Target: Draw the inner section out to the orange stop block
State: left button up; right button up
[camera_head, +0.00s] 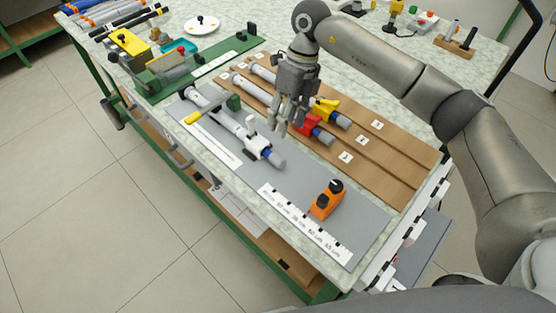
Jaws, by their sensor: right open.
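A grey telescoping tube (225,112) lies on a grey board (290,190). A white clamp (254,138) sits on it, and a short grey inner section (278,162) with a blue band shows at its lower right end. The orange stop block (324,203) with a black knob stands farther along the board, apart from the tube end, beside a white printed scale (305,227). My right gripper (279,131) is open, fingers pointing down, just above and right of the clamp. I cannot tell if it touches anything. My left gripper is not in view.
Brown grooved boards (385,157) behind hold tubes with red (308,127) and yellow (326,109) clamps, close to my right gripper. A green board (215,68) and tools crowd the back left. The board between tube end and stop block is clear.

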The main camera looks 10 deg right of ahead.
aim_at(279, 157)
jog(key=p+x, duration=0.1)
jog(key=x, duration=1.1)
grip_shut()
jog(key=shift+d, duration=0.1)
